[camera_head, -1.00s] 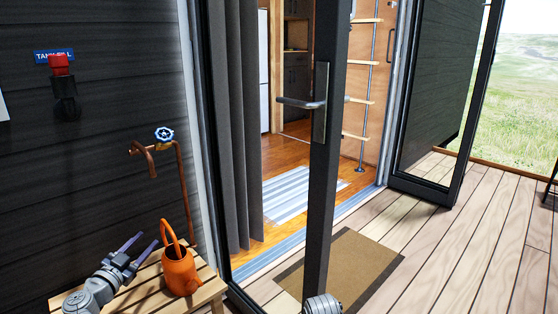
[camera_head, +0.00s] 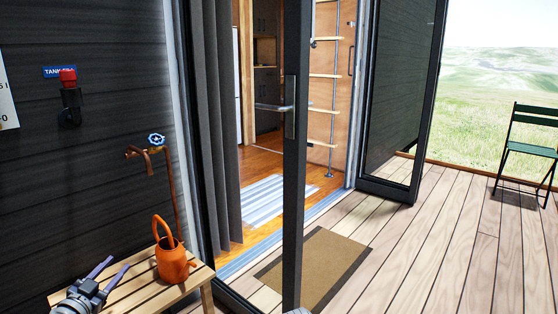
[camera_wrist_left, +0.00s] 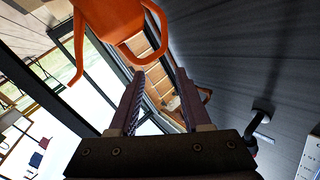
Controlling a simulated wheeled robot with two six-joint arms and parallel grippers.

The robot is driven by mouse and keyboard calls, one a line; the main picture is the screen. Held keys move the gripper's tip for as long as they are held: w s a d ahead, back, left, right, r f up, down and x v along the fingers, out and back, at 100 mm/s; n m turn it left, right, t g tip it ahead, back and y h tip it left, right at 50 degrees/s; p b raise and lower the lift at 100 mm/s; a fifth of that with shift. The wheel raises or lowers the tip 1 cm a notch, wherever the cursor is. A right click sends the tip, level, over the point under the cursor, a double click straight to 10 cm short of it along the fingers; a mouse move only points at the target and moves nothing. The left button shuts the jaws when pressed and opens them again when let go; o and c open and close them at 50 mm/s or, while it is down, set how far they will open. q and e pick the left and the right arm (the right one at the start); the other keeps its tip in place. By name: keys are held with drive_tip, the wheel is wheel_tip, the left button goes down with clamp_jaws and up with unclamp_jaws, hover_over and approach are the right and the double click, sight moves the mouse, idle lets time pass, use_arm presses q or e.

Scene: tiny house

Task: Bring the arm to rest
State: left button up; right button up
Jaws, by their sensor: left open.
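My left gripper (camera_head: 119,262) is low at the left in the head view, its two fingers apart with nothing between them. It appears over or in front of the wooden bench (camera_head: 205,275), left of the orange watering can (camera_head: 174,265). The gap between gripper and can looks small. In the left wrist view my left gripper (camera_wrist_left: 158,73) shows both fingers apart and empty, with the orange watering can (camera_wrist_left: 103,22) beyond the tips at the top. Most of my left arm is out of view.
A copper tap (camera_head: 137,153) with a blue-handled valve and a red-capped fitting (camera_head: 69,90) are on the dark wall. A glass door with a handle (camera_head: 271,107) stands open. A doormat (camera_head: 318,265) lies on the deck. A green chair (camera_head: 529,150) stands right; the deck between is clear.

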use_arm(q)
drive_tip(key=d+f+m+g+h+p, duration=0.1)
drive_tip(key=d+f+g+h+p, duration=0.3)
drive_tip(key=d, duration=0.9)
drive_tip(key=d+f+m+g+h+p, duration=0.15)
drive_tip(key=d+g, duration=0.35)
drive_tip(key=d, duration=0.8)
drive_tip(key=s+d+f+n+g+y+p, duration=0.35)
drive_tip(key=s+d+g+y+p, duration=0.45)
drive_tip(key=s+d, duration=0.55)
wheel_tip(320, 180, up, 38)
drive_tip(key=s+a+n+p, duration=0.1)
drive_tip(key=a+p, duration=0.1)
drive_tip(key=p, duration=3.5)
drive_tip(key=shift+s+g+y, duration=0.4)
drive_tip(key=shift+y, duration=0.05)
drive_tip(key=shift+f, duration=0.1)
